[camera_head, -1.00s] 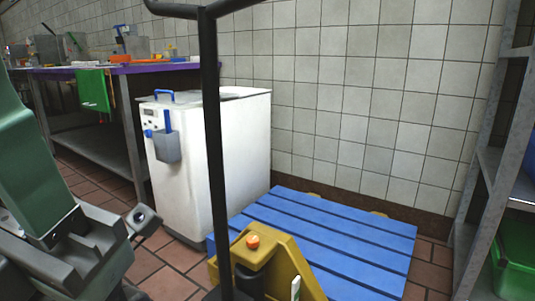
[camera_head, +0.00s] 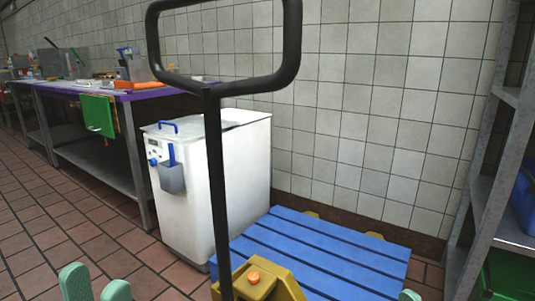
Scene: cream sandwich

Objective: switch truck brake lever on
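The pallet truck's black handle (camera_head: 220,180) stands upright in the middle, its loop at the top of the picture. At its base is the truck's yellow body (camera_head: 282,287) with an orange knob (camera_head: 254,278) on top. I cannot make out a brake lever for certain; the lower part of the truck is cut off. My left gripper (camera_head: 96,287) shows two pale green fingertips at the bottom left, apart with nothing between them, left of the truck. A small pale green tip (camera_head: 409,295) at the bottom edge, right of the truck, may be my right gripper; the rest is hidden.
A blue slatted pallet (camera_head: 320,248) lies behind the truck by the tiled wall. A white machine (camera_head: 238,165) stands left of it. A purple-edged workbench (camera_head: 125,95) is at the back left, a metal shelf (camera_head: 490,190) at the right. The tiled floor at left is clear.

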